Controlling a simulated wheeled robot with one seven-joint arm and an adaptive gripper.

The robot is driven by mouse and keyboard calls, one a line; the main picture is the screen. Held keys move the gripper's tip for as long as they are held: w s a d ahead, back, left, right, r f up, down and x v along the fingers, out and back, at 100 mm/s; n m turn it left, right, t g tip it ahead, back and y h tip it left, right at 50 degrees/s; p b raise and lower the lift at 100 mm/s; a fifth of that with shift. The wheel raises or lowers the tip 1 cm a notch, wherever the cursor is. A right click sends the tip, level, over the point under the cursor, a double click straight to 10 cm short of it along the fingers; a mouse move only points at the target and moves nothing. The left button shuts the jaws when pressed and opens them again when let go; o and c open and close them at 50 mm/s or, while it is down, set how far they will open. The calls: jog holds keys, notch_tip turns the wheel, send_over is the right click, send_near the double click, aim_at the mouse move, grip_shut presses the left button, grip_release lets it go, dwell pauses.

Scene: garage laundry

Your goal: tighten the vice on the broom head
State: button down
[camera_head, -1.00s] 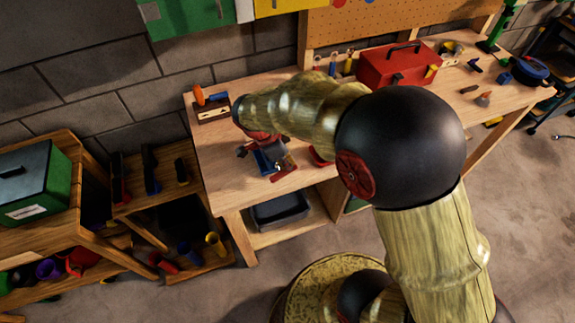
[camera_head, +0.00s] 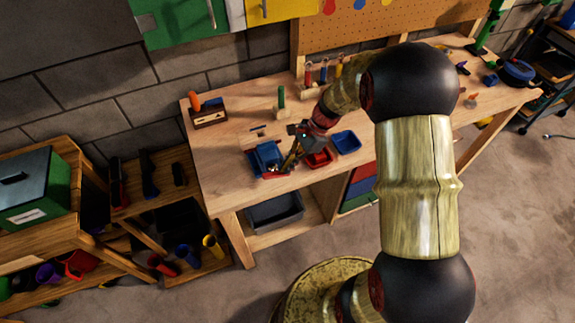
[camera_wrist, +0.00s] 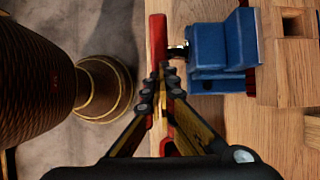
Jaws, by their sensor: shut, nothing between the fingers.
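The blue vice (camera_head: 265,157) stands at the front left edge of the workbench; in the wrist view its blue body (camera_wrist: 225,45) is close by on the right. Its red handle bar (camera_wrist: 157,35) runs up and down at the bench edge, beside the vice body. My gripper (camera_wrist: 164,78) is shut and empty, its fingertips overlapping the handle bar in the picture; I cannot tell whether they touch it. In the head view my gripper (camera_head: 288,166) is just right of the vice. A wooden block (camera_wrist: 288,55) lies right of the vice; I cannot tell if it is the broom head.
A red tray (camera_head: 319,158) and a blue tray (camera_head: 346,142) sit right of my gripper. A wooden tool holder (camera_head: 208,115) stands at the back left of the workbench (camera_head: 225,165). A shelf with a green box (camera_head: 32,190) is at the left. Open floor lies in front.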

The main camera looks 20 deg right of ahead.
jog(key=shift+s+f+y, duration=0.25)
jog(key=shift+f+y, duration=0.35)
jog(key=shift+y, duration=0.3)
jog(key=shift+f, duration=0.1)
jog(key=shift+s+f, duration=0.1)
jog(key=shift+f, duration=0.2)
dwell(0.4)
